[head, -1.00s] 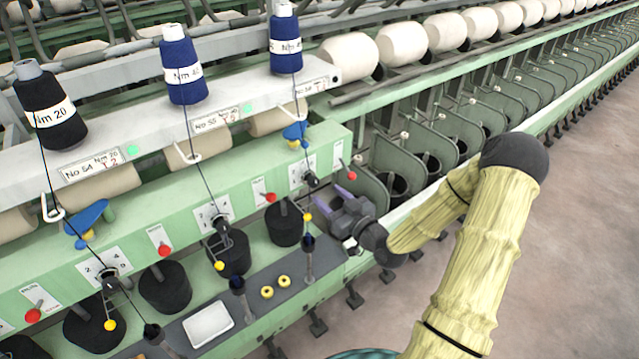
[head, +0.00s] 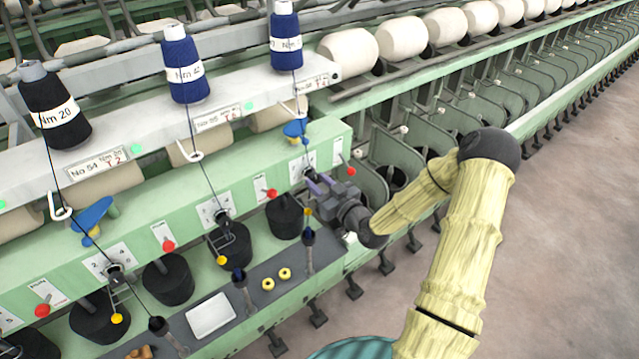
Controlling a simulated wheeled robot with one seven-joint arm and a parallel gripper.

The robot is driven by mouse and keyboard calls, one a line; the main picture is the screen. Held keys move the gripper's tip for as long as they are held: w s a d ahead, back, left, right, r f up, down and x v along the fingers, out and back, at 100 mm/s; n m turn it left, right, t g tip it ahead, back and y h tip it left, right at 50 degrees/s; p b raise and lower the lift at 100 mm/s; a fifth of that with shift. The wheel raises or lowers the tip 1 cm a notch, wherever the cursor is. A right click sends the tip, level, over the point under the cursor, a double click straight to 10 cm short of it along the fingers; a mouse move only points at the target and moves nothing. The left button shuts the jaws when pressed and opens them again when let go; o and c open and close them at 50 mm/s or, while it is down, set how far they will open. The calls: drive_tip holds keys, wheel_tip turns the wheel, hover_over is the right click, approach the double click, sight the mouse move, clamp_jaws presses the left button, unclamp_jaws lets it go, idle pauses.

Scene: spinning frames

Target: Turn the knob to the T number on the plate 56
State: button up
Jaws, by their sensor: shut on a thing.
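The right-hand knob (head: 309,172) is small and dark, on a white numbered dial plate on the green rail. My gripper (head: 313,181) reaches it from the lower right, its purple fingers closed on the knob and partly hiding it. The dial numbers there are too small to read. Above it on the grey beam is the rightmost label plate (head: 312,84), with black and red marks I cannot read surely; the other two plates read No 54 (head: 98,163) and No 55 (head: 218,117).
Two more dark knobs, left (head: 114,271) and middle (head: 221,216), sit along the rail beside red-ended levers. A blue lever (head: 296,129) is above my gripper. The grey shelf (head: 258,268) below holds yellow rings and a white tray (head: 211,315). Open floor lies at right.

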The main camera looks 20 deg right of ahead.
drive_tip(key=shift+m+b, duration=0.3)
drive_tip(key=shift+m, duration=0.1)
drive_tip(key=shift+f+m+b, duration=0.1)
drive_tip(key=shift+m+b, duration=0.6)
drive_tip(key=shift+m, duration=0.5)
drive_tip(key=m+b, duration=0.1)
drive_tip(key=m, duration=0.1)
drive_tip(key=shift+m, duration=0.3)
drive_tip(key=m, duration=0.6)
drive_tip(key=shift+b, duration=0.35)
drive_tip(key=o, duration=1)
drive_tip(key=shift+a, duration=0.1)
